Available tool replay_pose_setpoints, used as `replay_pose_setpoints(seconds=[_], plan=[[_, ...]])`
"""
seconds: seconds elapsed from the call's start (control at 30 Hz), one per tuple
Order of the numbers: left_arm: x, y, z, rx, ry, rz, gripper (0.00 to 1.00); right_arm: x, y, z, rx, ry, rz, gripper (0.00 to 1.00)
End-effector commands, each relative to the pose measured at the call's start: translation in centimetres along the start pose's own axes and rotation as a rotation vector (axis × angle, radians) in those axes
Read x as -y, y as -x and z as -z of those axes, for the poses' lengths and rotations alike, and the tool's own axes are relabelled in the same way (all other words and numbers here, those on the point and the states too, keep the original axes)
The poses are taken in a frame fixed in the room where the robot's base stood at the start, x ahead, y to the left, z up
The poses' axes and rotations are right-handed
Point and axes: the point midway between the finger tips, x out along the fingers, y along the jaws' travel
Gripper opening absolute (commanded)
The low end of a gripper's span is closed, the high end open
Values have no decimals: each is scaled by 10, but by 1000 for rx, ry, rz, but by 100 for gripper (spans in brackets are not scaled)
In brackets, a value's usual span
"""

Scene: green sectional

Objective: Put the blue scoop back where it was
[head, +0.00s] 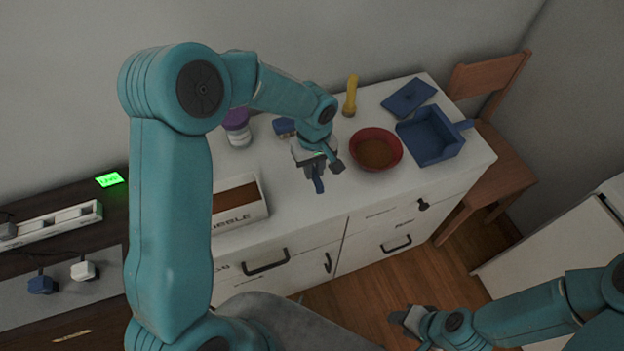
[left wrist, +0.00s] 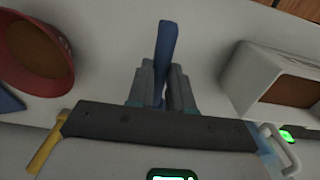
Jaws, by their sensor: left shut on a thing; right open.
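My left gripper (head: 314,170) is shut on the blue scoop (head: 319,185), above the front part of the white cabinet top, between the kibble box and the red bowl. In the left wrist view the scoop (left wrist: 167,42) shows as a narrow blue bar standing out between the fingers (left wrist: 161,88); the rest of it is hidden by the gripper. The kibble box (head: 238,205) is a white open box with brown contents, left of the gripper. It also shows in the left wrist view (left wrist: 243,75). My right gripper (head: 407,319) is open and empty, low over the floor.
A red bowl (head: 376,149) with brown contents stands right of the gripper. A blue bin (head: 432,136), blue lid (head: 409,97), yellow torch-like object (head: 350,96) and purple-lidded jar (head: 237,128) stand around. A small blue object (head: 284,127) is partly hidden behind my arm.

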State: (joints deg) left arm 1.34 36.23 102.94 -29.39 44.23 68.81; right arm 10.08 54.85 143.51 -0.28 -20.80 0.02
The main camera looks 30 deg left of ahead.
Motion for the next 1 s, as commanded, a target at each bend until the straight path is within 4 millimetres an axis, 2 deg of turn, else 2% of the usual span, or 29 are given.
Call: replay_pose_setpoints(seconds=[0.03, 0.23, 0.43, 0.93, 0.97, 1.0], plan=[[1, -9, -1, 3, 0, 2, 0, 1, 2, 0, 0, 0, 0, 43], [2, -29, 0, 2, 0, 3, 0, 1, 4, 0, 0, 0, 0, 43], [4, -60, 0, 2, -1, 2, 0, 3, 7, 0, 0, 0, 0, 43], [3, -70, 0, -1, 0, -1, 0, 0, 0, 0, 0, 0, 0, 43], [3, -68, 0, -1, 0, -1, 30, 1, 2, 0, 0, 0, 0, 43], [3, -68, 0, 0, 0, -1, 43, 1, 2, 0, 0, 0, 0, 43]])
